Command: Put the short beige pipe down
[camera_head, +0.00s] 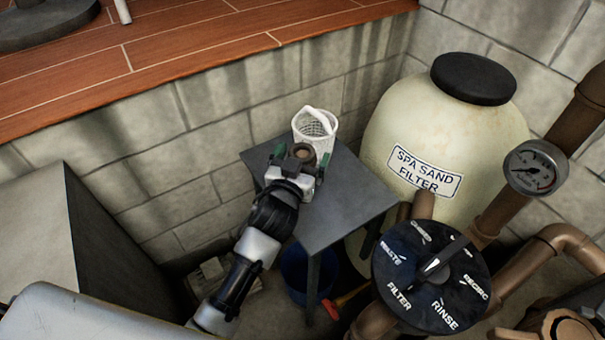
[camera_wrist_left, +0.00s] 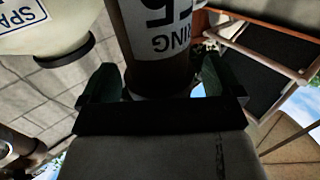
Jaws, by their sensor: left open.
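The short beige pipe (camera_head: 304,152) shows as a brownish ring at the tip of my left gripper (camera_head: 299,160), over the small grey table (camera_head: 345,205). In the left wrist view the pipe (camera_wrist_left: 157,62) is brown with a white printed label. It lies between the two green fingers, which are open with a gap on each side of it. The gripper hides the pipe's lower part in the head view, so its contact with the tabletop cannot be seen. My right gripper is not in view.
A white basket (camera_head: 315,122) stands just behind the pipe on the table. The large sand filter (camera_head: 385,130) is to the right, with a valve dial (camera_head: 425,300) in front. A blue bucket (camera_head: 296,272) is under the table. The table's front right is bare.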

